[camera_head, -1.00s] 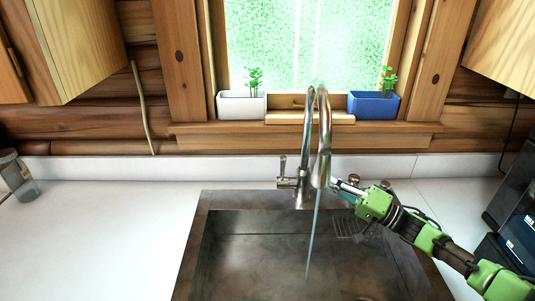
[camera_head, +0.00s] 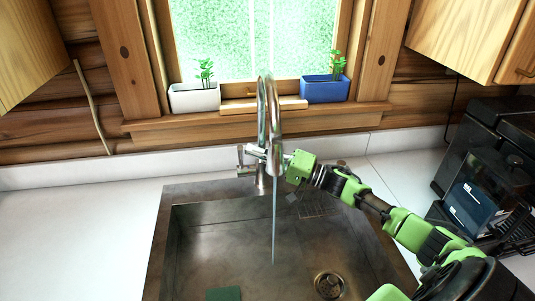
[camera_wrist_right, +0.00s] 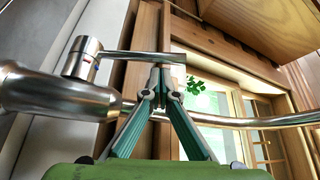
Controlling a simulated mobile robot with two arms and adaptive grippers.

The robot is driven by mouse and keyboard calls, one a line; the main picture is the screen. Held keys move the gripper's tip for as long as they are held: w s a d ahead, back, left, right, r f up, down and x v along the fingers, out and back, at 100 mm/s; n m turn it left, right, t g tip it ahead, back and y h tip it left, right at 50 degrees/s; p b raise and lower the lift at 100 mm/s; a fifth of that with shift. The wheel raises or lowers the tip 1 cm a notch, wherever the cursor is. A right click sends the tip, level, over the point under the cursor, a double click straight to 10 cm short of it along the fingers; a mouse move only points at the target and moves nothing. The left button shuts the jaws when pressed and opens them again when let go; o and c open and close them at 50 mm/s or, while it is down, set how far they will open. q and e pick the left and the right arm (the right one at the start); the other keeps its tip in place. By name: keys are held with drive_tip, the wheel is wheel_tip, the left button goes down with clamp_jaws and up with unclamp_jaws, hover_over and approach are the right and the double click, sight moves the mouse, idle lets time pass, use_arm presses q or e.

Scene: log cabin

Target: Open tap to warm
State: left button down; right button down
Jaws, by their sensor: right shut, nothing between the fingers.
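The metal tap (camera_head: 275,120) stands behind the sink, with a stream of water (camera_head: 274,225) falling from its arched spout. Its lever sits on the left side of the tap base; in the right wrist view the lever (camera_wrist_right: 135,54) runs from a round knob (camera_wrist_right: 84,57) across to above my fingertips. My right gripper (camera_head: 283,160) reaches in from the right, close to the tap body, which partly hides its fingers. In the right wrist view my right gripper (camera_wrist_right: 160,80) has its fingertips together and empty, at or very near the lever's end; contact is unclear. My left gripper is not in view.
The dark sink (camera_head: 185,230) has a drain (camera_head: 328,284) and a dark green flat item (camera_head: 223,294). A white planter (camera_head: 194,98) and a blue planter (camera_head: 325,90) stand on the windowsill. A black appliance (camera_head: 475,190) stands at the right. The left counter (camera_head: 80,235) is clear.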

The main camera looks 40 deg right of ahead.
drive_tip(key=shift+x, duration=0.75)
drive_tip(key=s+n+y+b, duration=0.1)
drive_tip(key=n+b, duration=0.1)
drive_tip(key=s+a+f+n+y+b, duration=0.1)
drive_tip(key=n+b, duration=0.1)
drive_tip(key=s+f+n+y+b, duration=0.1)
drive_tip(key=n+b, duration=0.1)
drive_tip(key=shift+s+a, duration=0.3)
drive_tip(key=shift+a, duration=0.1)
drive_tip(key=v, duration=0.7)
drive_tip(key=shift+d+f, duration=0.2)
drive_tip(key=shift+s, duration=0.1)
idle(0.5)
